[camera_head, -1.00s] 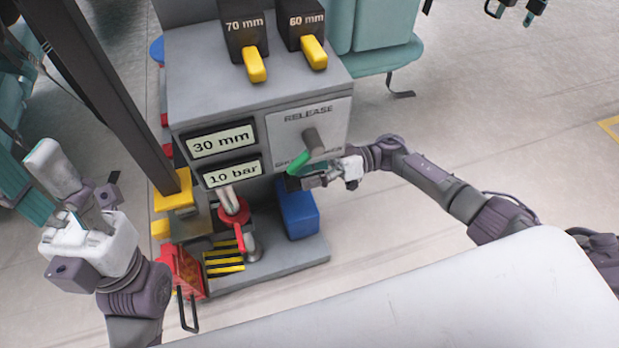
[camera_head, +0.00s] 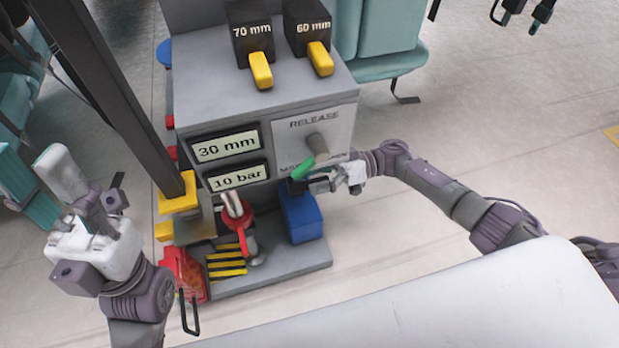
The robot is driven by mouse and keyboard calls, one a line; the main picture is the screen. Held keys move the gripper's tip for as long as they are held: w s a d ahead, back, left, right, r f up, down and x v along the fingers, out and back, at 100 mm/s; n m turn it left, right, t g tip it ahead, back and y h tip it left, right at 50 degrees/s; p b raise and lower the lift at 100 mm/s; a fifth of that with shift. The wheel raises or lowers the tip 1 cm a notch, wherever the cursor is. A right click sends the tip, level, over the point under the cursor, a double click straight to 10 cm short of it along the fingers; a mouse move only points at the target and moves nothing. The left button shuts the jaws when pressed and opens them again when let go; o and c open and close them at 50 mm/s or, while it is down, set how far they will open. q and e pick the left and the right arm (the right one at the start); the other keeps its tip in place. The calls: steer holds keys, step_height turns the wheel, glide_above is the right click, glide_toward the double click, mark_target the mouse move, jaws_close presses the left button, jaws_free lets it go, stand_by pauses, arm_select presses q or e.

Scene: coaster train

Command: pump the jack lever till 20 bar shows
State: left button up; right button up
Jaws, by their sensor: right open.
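A grey jack stand shows a lower display (camera_head: 238,178) reading 10 bar and an upper display (camera_head: 226,147) reading 30 mm. A red jack part (camera_head: 236,238) with a silver rod (camera_head: 234,205) stands at its foot. I cannot tell for sure which part is the pump lever. My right gripper (camera_head: 312,183) is open just below the green handle, above a blue box; contact is unclear. My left gripper (camera_head: 88,196) points upward at the left, away from the stand; its jaw gap is unclear.
Two black blocks marked 70 mm (camera_head: 249,30) and 60 mm (camera_head: 307,22), with yellow handles, top the stand. The blue box (camera_head: 301,214) stands on its base. A dark post (camera_head: 118,95) rises between my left gripper and the stand. Teal seats (camera_head: 380,50) are behind.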

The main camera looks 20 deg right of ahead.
steer(key=d, duration=1.2)
steer(key=shift+w, duration=0.2)
